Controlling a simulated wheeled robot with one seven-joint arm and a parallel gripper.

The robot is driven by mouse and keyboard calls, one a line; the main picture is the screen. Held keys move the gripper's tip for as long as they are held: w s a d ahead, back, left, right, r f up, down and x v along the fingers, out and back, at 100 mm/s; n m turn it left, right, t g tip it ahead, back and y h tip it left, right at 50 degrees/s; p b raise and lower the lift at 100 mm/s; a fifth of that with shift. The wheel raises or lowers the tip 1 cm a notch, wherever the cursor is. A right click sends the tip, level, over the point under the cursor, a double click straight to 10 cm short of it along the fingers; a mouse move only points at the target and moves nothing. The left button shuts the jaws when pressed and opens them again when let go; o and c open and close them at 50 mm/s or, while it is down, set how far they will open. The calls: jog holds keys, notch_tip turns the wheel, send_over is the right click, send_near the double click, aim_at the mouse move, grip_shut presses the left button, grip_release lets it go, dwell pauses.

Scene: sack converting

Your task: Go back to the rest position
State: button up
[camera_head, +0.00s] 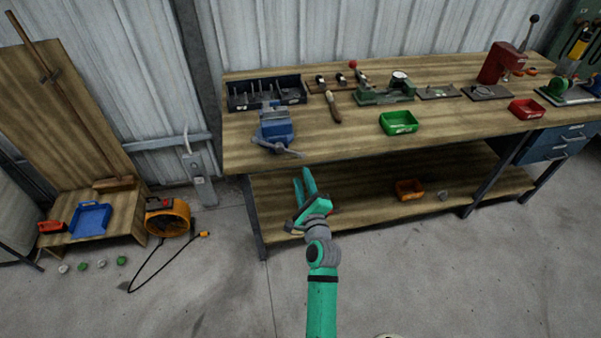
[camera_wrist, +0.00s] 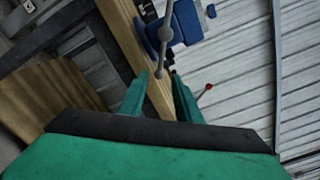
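My gripper (camera_head: 305,184) is at the end of my green arm, in front of the workbench (camera_head: 340,144) and below the level of its top at the left end. Its two green fingers stand apart with nothing visible between them. In the wrist view my gripper (camera_wrist: 160,84) also shows its fingers apart, pointing toward the bench edge and the blue vise (camera_wrist: 186,22). The vise (camera_head: 275,128) sits on the bench top above and left of the fingers in the head view, apart from them.
The bench top holds a black organiser (camera_head: 265,93), a green bin (camera_head: 398,122), a red bin (camera_head: 526,109) and a red press (camera_head: 500,64). An orange bin (camera_head: 409,189) is on the lower shelf. An orange fan (camera_head: 168,218) with a cable stands left.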

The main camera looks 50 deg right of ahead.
jog(key=shift+s+a, duration=0.35)
jog(key=shift+s, duration=0.05)
dwell(0.4)
jog(key=s+a+f+n+y, duration=0.25)
jog(key=a+n, duration=0.35)
jog(key=a, duration=0.3)
jog(key=s+a+f+n+t+y, duration=0.1)
jog(key=s+a+f+n, duration=0.25)
jog(key=a+n, duration=0.4)
jog(key=s+a+f+n+y, duration=0.2)
jog(key=s+a+f+n, duration=0.15)
jog(key=a, duration=0.65)
jog(key=s+a+r+n+y, duration=0.3)
jog(key=s+a+n, duration=0.4)
jog(key=a, duration=0.4)
jog(key=s+a+r+n+y, duration=0.3)
jog(key=s+a+r+n, duration=0.1)
jog(key=s+a+n, duration=0.4)
jog(key=s+a, duration=0.2)
jog(key=a, duration=0.1)
jog(key=shift+a+r, duration=0.15)
jog(key=shift+r, duration=0.05)
